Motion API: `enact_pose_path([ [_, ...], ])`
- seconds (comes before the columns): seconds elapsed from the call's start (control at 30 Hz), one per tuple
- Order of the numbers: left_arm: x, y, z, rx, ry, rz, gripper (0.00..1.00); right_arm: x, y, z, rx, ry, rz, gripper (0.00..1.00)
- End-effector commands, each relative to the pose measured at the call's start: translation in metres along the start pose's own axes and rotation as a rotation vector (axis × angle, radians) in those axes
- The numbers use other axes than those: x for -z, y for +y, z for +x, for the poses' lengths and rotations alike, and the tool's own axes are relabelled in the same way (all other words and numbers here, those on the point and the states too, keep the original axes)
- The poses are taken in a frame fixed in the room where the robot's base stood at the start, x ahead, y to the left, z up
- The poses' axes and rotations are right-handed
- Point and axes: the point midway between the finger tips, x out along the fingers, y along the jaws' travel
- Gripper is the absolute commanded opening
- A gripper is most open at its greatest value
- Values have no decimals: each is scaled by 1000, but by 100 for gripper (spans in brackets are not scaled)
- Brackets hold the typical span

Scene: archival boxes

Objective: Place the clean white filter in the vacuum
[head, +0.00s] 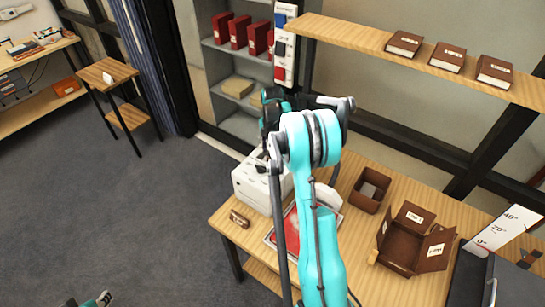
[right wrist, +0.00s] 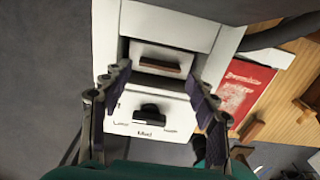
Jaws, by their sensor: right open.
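The white vacuum (head: 255,187) stands on the wooden table, partly hidden behind my right arm. In the right wrist view its white housing (right wrist: 222,50) has a recessed opening, with a lettered front and a black knob (right wrist: 150,112). A pale block with a brown strip (right wrist: 157,66) sits in the opening; I cannot tell whether it is the clean white filter. My right gripper (right wrist: 160,78) is open, with its fingers on either side of the opening and nothing seen between them. A teal and grey part of my left arm or gripper (head: 100,300) shows at the bottom left edge.
A red booklet (right wrist: 242,90) lies beside the vacuum. A small brown labelled piece (head: 239,218) is near the table's front edge. A brown open box (head: 368,191) and a larger open-flapped box (head: 402,245) stand to the right. Books sit on a shelf (head: 385,42) above.

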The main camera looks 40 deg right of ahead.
Motion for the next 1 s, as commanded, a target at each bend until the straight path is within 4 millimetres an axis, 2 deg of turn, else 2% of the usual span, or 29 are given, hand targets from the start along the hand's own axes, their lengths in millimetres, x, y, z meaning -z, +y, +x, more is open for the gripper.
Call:
enact_pose_path([
  [0.03,2,0,-3,0,0,0,29,0,0,-14,0,0,0,59],
  [0.2,5,0,-7,0,0,0,29,0,0,-50,0,0,0,59],
  [0.47,6,0,-9,0,0,0,29,2,0,-80,-2,-2,8,59],
  [0.57,6,0,-9,0,0,0,29,18,2,-94,-18,-16,67,59],
  [0.67,6,0,-9,0,0,0,29,51,4,-118,-58,-42,205,59],
  [0.77,6,0,-9,0,0,0,29,97,0,-146,-126,-64,403,59],
  [0.9,6,0,-9,0,0,0,29,164,-15,-174,-241,-57,701,59],
  [1.0,6,0,-9,0,0,0,29,209,-33,-185,-325,-22,912,59],
])
